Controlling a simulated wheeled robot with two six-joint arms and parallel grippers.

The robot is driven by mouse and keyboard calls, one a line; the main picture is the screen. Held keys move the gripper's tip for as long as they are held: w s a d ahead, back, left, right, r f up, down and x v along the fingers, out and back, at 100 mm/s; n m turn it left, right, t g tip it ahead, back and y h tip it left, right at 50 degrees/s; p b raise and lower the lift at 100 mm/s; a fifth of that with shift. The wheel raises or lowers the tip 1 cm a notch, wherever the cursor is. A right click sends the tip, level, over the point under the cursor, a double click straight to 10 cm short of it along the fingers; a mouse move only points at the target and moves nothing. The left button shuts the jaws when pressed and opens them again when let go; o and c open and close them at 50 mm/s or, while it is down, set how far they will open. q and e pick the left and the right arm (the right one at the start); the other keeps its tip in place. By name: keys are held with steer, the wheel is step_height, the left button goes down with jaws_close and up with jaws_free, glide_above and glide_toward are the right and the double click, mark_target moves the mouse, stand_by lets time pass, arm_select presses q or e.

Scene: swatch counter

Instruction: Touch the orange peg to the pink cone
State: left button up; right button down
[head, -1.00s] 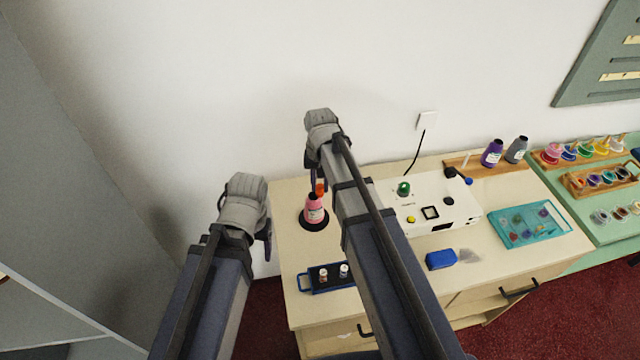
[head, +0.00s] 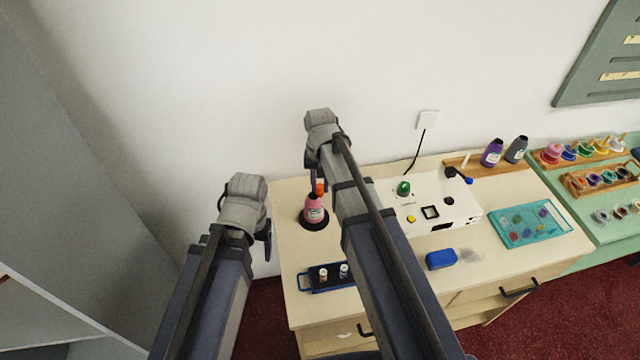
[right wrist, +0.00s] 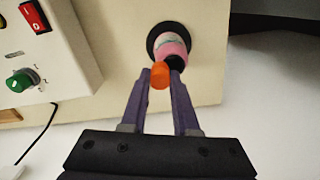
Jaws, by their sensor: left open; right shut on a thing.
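The pink cone (head: 313,207), a tapered bottle-like thing with a pale label, stands upright on a black round base at the counter's left back. It also shows in the right wrist view (right wrist: 172,42), with a dark top. My right gripper (right wrist: 161,72) is shut on the orange peg (right wrist: 159,76). The peg (head: 320,188) is at the cone's top in the head view and overlaps the cone in the right wrist view. I cannot tell whether they touch. My left gripper (head: 266,240) is open and empty, left of the counter, its fingers partly hidden by its wrist.
A white box (head: 455,205) with a green knob stands right of my right arm. A small dark tray (head: 312,287) with two little bottles is in front of the cone. A blue block (head: 440,260) and a teal tray (head: 560,232) lie further right. The wall is close behind.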

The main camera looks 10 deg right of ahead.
steer(key=shift+r+p, duration=2.5)
steer(key=shift+p, duration=0.1)
